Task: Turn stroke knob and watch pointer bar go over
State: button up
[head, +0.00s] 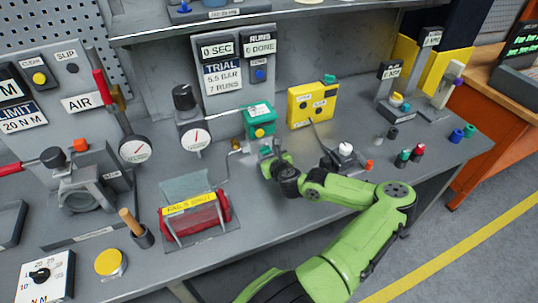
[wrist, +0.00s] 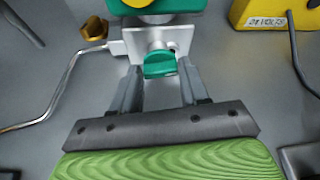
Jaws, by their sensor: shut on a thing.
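The teal valve actuator (head: 257,115) stands mid-bench with a pale label plate on top and a yellow round part on its front. In the wrist view, the green stroke knob (wrist: 160,66) projects from a silver bracket (wrist: 172,36) below the actuator. My gripper (wrist: 160,72) has one finger on each side of the knob and is shut on it. I cannot make out the pointer bar in either view.
A yellow box (head: 313,104) stands just right of the actuator, with a cable hanging from it. A pressure gauge (head: 195,137) is close on the left. A red cylinder under a clear guard (head: 190,222) sits front left. A brass fitting (wrist: 94,28) and a bent pipe lie left of my gripper.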

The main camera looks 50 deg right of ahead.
jog(key=n, duration=0.1)
jog(key=n+h+b, duration=0.1)
jog(key=n+b, duration=0.1)
jog(key=shift+w+a+f+g+h, duration=0.2)
jog(key=shift+a+g+h, duration=0.05)
jog(key=shift+g+h, duration=0.15)
jog(key=n+h+b, duration=0.1)
jog(key=n+b, duration=0.2)
jog(key=shift+a+f+h, duration=0.1)
jog(key=shift+a+h, duration=0.05)
jog(key=shift+h, duration=0.25)
jog(key=shift+b, duration=0.35)
jog(key=o, duration=1)
jog(key=shift+o, duration=0.3)
jog(key=shift+f, duration=0.1)
